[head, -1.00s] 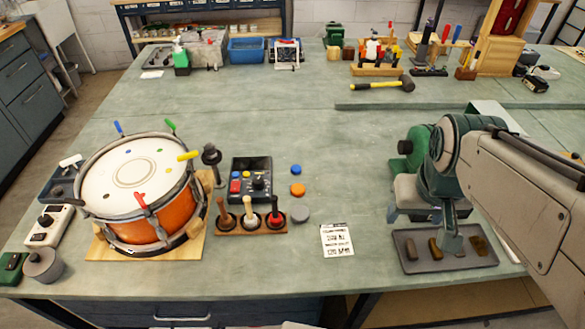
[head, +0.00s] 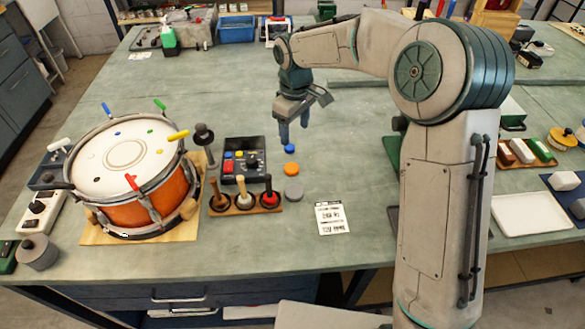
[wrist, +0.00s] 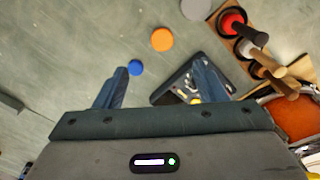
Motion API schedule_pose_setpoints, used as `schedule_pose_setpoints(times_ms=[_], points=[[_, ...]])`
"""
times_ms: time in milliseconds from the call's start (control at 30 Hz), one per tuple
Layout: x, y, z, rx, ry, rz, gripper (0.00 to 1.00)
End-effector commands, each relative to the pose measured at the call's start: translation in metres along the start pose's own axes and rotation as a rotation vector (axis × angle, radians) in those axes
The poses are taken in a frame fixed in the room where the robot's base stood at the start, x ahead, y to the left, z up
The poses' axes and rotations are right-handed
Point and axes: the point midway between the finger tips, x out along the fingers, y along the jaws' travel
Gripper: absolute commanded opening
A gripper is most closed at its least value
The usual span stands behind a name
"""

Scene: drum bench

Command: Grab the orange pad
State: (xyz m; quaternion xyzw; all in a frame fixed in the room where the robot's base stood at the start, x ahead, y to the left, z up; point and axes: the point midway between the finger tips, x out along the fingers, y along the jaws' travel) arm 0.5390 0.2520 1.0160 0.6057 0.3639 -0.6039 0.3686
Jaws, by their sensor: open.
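The orange pad (head: 292,168) is a small round disc lying flat on the green bench, between a blue pad (head: 290,149) and a grey pad (head: 294,191). My gripper (head: 293,134) is open and empty, pointing down just behind the blue pad in the head view. In the wrist view the orange pad (wrist: 162,39) lies beyond the fingertips, apart from them. There the blue pad (wrist: 136,68) shows close to one finger, between the two.
A control box (head: 243,160) with coloured buttons stands left of the pads, and a rack of upright-handled tools (head: 245,203) is left of the grey pad. An orange drum (head: 150,212) is further left. A printed card (head: 330,218) lies right of the grey pad.

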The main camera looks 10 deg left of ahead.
Motion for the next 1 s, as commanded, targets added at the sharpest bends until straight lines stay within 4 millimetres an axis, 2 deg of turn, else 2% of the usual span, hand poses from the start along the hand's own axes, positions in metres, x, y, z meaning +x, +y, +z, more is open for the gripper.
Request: schedule_pose_setpoints(times_ms=[167,400,500,767,1000], points=[[0.019,-0.001,-0.006,-0.018,-0.003,-0.01,0.65],[0.066,-0.002,-0.006,-0.018,-0.002,-0.011,0.65],[0.08,-0.001,-0.006,-0.017,-0.002,-0.009,0.65],[0.099,-0.002,-0.006,-0.016,-0.002,-0.01,0.65],[0.133,-0.004,-0.007,-0.017,-0.001,-0.01,0.65]])
